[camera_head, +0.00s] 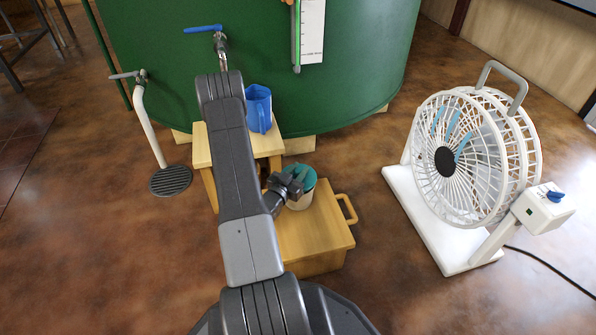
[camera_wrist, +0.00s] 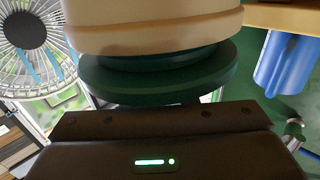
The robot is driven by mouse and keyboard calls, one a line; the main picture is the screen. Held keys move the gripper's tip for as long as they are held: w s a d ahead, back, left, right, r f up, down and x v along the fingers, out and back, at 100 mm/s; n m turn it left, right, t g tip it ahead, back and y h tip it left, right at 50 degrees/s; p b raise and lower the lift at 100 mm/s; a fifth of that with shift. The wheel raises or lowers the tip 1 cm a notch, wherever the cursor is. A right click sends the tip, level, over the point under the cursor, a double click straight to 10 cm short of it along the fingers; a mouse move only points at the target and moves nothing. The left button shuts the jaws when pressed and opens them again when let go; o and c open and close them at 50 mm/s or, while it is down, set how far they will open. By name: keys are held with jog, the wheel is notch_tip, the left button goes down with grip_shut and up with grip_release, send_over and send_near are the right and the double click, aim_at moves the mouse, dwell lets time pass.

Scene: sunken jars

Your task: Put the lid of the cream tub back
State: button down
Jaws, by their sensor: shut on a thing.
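The cream tub (camera_head: 299,202) stands on the wooden box on the floor. Its round teal-green lid (camera_head: 305,175) is at the tub's top. My gripper (camera_head: 288,186) is at the lid's near left side and shut on it. In the wrist view the tub (camera_wrist: 155,28) fills the top and the lid's green disc (camera_wrist: 160,88) shows just below, close to my gripper's dark body. A narrower dark green part lies between disc and tub. I cannot tell whether the lid is fully seated. My fingertips are largely hidden.
The wooden box (camera_head: 325,240) has a side handle. A blue jug (camera_head: 259,108) stands on a wooden stool behind. The large green tank (camera_head: 350,90) blocks the back. A white fan (camera_head: 470,155) stands at right. A white standpipe (camera_head: 150,125) rises over a floor drain at left.

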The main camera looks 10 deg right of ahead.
jog(key=shift+f, duration=0.25)
jog(key=c, duration=1.2)
grip_release()
jog(key=shift+o, duration=0.2)
jog(key=shift+r, duration=0.15)
jog(key=shift+s+a+r+p, duration=0.1)
jog(key=shift+r+p, duration=0.55)
jog(key=shift+r, duration=0.1)
jog(key=p+v, duration=0.2)
jog(key=v, duration=0.9)
jog(key=shift+s+a+f, duration=0.25)
